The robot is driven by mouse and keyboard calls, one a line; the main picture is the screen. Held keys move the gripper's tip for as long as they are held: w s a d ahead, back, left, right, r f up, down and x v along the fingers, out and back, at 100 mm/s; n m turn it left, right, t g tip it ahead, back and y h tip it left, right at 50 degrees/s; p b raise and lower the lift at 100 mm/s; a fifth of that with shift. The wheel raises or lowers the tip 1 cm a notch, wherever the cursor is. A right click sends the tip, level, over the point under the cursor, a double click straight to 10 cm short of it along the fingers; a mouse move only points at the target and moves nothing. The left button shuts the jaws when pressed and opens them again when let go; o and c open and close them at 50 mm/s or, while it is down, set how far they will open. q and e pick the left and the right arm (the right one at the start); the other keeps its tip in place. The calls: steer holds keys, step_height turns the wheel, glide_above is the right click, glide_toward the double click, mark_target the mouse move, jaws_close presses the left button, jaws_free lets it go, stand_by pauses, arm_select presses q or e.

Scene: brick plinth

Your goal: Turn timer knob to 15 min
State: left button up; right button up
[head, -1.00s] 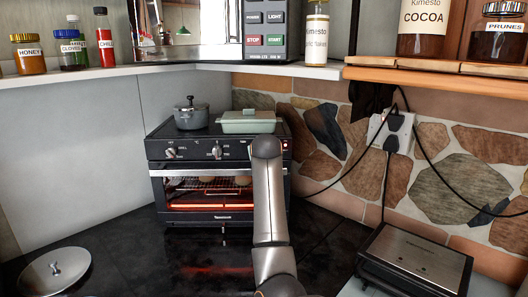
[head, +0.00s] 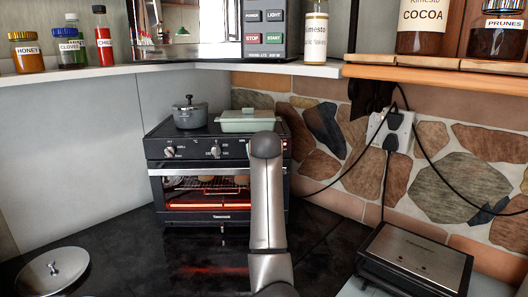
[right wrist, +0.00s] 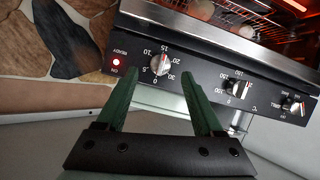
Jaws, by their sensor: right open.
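The black toaster oven (head: 215,187) stands on the dark counter with its front facing me. In the right wrist view the panel appears upside down. The timer knob (right wrist: 160,64) is a small silver knob ringed by minute numbers, with 15 printed above it in that picture. I cannot read its pointer's exact setting. My right gripper (right wrist: 160,80) is open, its green fingers either side of the knob's line, and no contact shows. In the head view my right arm hides the timer knob and this gripper. My left gripper is not in view.
Other knobs are the temperature knob (right wrist: 238,88) and a function knob (right wrist: 292,105). A red light (right wrist: 115,62) glows beside the timer. A grey pot (head: 190,115) and green dish (head: 248,121) sit on the oven. A silver grill (head: 415,258) is at right, a lid (head: 54,272) at left.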

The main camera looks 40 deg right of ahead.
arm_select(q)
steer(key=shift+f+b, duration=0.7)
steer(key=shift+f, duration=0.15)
arm_select(e)
steer(key=v, duration=0.9)
steer(key=shift+s, duration=0.2)
steer(key=shift+a, duration=0.15)
